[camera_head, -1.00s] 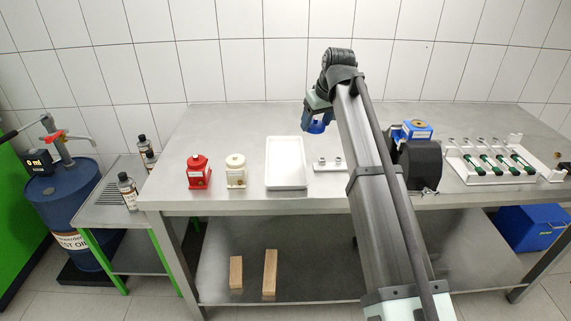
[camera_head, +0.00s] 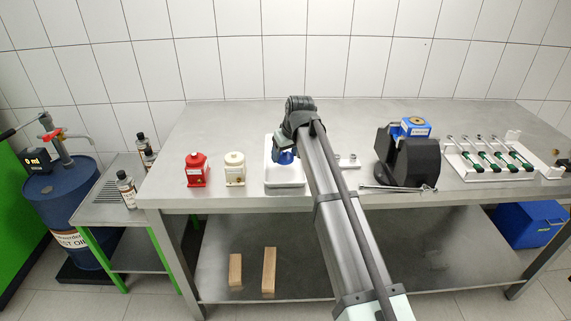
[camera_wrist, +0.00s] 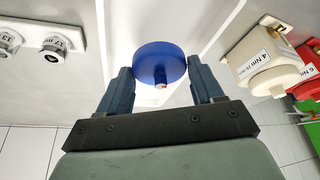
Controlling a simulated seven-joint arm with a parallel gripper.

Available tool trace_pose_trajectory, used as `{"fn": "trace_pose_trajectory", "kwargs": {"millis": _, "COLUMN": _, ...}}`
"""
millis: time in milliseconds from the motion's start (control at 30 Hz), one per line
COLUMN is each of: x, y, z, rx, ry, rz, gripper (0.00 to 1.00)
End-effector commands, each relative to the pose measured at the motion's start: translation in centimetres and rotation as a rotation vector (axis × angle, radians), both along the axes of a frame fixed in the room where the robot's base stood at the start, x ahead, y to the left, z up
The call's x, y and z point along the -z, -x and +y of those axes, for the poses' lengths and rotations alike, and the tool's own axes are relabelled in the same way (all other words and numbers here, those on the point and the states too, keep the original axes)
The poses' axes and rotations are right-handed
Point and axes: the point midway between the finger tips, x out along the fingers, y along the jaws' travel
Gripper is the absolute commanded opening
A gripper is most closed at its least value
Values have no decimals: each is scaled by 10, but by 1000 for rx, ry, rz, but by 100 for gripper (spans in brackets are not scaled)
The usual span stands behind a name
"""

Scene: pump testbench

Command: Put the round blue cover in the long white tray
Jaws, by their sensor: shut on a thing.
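The round blue cover (camera_wrist: 158,60) is a flat disc with a short stem, held between the two fingers of my gripper (camera_wrist: 162,78) in the wrist view. In the head view the cover (camera_head: 285,157) hangs under my gripper (camera_head: 286,145), over the long white tray (camera_head: 284,184). The tray lies on the steel table, and my gripper and arm hide part of it. The tray's pale floor and side walls show behind the cover in the wrist view. The gap between cover and tray floor is hard to judge.
Left of the tray stand a cream torque block (camera_head: 235,170) and a red one (camera_head: 197,170). Right of it is a small white holder with round metal pieces (camera_wrist: 40,42). A black and blue pump unit (camera_head: 408,160) and a rack of green-handled tools (camera_head: 490,160) stand farther right.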

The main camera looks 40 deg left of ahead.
Motion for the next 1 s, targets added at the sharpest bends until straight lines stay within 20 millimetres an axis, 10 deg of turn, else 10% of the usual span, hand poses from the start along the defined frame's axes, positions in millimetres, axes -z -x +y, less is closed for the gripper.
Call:
{"fn": "trace_pose_trajectory", "kwargs": {"millis": 867, "x": 48, "y": 0, "z": 0, "rx": 0, "ry": 0, "rz": 0, "gripper": 32}}
{"fn": "trace_pose_trajectory", "kwargs": {"millis": 900, "x": 48, "y": 0, "z": 0, "rx": 0, "ry": 0, "rz": 0, "gripper": 70}}
{"fn": "trace_pose_trajectory", "kwargs": {"millis": 1000, "x": 48, "y": 0, "z": 0, "rx": 0, "ry": 0, "rz": 0, "gripper": 80}}
